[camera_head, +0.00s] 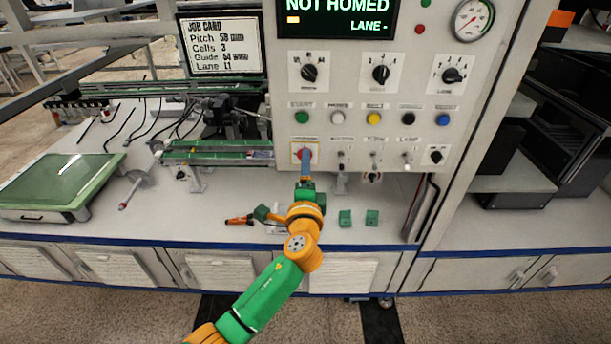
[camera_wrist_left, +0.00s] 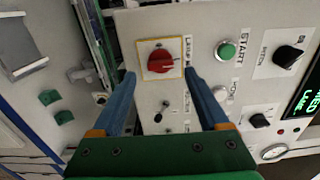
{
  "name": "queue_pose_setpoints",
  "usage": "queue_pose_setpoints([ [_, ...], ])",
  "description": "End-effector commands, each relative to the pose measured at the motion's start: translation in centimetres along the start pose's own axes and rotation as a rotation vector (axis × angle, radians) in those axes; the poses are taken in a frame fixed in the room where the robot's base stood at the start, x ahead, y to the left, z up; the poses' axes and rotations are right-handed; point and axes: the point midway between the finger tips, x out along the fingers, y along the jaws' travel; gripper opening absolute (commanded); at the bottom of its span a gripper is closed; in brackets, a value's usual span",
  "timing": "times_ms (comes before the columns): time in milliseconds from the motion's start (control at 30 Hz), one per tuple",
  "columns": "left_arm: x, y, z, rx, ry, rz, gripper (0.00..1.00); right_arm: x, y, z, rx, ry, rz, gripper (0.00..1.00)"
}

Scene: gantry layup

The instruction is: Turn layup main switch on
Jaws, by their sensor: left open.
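The main switch is a red rotary knob (camera_wrist_left: 160,61) on a yellow-edged square plate in the left wrist view. Its handle lies sideways across that picture, toward a label that is only partly readable. In the head view the red switch (camera_head: 304,153) is at the lower left of the control panel, partly covered by the gripper. My left gripper (camera_wrist_left: 160,76) is open, with its blue fingers on either side of the knob in the picture. I cannot tell whether they touch it. The gripper (camera_head: 306,168) faces the panel in the head view. My right gripper is not in view.
The panel (camera_head: 284,70) carries other knobs, a row of coloured buttons, and small toggles beside the red switch. Its display (camera_head: 352,16) reads "NOT HOMED". Green blocks (camera_head: 371,217) and an orange tool (camera_head: 239,221) lie on the bench (camera_head: 150,225) below.

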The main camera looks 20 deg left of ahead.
Motion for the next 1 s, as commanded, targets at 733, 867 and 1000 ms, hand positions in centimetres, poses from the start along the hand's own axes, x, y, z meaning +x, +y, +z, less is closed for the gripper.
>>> queue_pose_setpoints([
  [733, -4.3, 0.9, -0.1, -0.001, 0.005, 0.022, 0.78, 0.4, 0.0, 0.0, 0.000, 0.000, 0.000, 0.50],
  [867, -4.9, 9.3, -0.1, -0.050, 0.044, 0.223, 0.78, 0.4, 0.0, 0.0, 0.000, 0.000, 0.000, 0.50],
  [1000, -9.7, 23.6, 1.4, -0.199, 0.042, 0.583, 0.78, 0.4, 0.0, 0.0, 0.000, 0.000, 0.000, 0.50],
])
